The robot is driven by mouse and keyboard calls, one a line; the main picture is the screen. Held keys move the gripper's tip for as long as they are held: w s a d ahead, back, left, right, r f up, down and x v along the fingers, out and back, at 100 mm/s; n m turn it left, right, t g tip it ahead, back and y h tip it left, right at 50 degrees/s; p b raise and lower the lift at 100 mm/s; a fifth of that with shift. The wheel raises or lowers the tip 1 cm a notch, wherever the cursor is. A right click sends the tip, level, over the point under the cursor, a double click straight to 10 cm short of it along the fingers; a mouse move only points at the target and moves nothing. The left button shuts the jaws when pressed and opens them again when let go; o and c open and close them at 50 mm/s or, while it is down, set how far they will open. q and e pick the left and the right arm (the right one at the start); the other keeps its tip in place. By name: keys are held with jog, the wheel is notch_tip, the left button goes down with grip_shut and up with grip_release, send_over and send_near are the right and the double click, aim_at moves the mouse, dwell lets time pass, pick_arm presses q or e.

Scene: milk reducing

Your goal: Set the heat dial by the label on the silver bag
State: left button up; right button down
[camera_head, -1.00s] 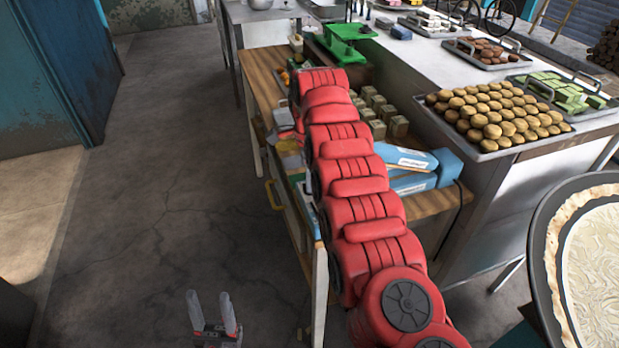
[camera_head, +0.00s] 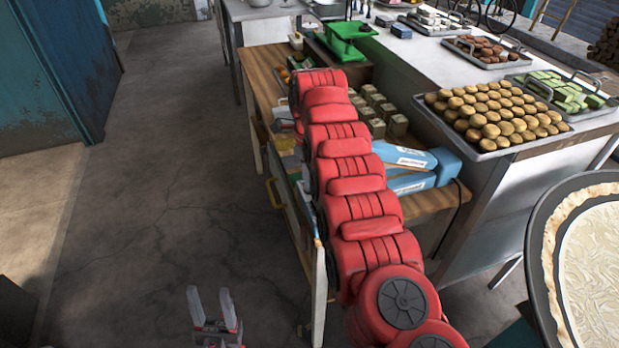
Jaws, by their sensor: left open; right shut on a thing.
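My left gripper (camera_head: 212,306) is open and empty, low at the bottom of the head view, over the bare floor. My red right arm reaches far forward over the wooden table. Its gripper (camera_head: 284,120) shows only in small part beside the arm's far end, at the table's left edge. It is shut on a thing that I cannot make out. A wide dark pan (camera_head: 537,262) with pale, milky contents and a crusted rim stands at the right edge. I cannot make out a silver bag, its label or a heat dial.
The wooden table (camera_head: 430,204) holds blue-and-white packages (camera_head: 403,156), small pale blocks (camera_head: 377,127) and a green scale (camera_head: 347,30). Beyond, a metal counter (camera_head: 400,80) carries trays of round cakes (camera_head: 490,112) and green bars (camera_head: 566,92). The floor (camera_head: 160,190) at left is clear.

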jog(key=c, duration=0.9)
grip_release()
notch_tip(320, 180, up, 3)
jog(key=shift+d+f, duration=0.1)
notch_tip(320, 180, up, 4)
jog(key=p, duration=0.3)
jog(key=shift+w, duration=0.1)
notch_tip(320, 180, up, 11)
jog(key=p, duration=1)
jog(key=shift+f, duration=0.2)
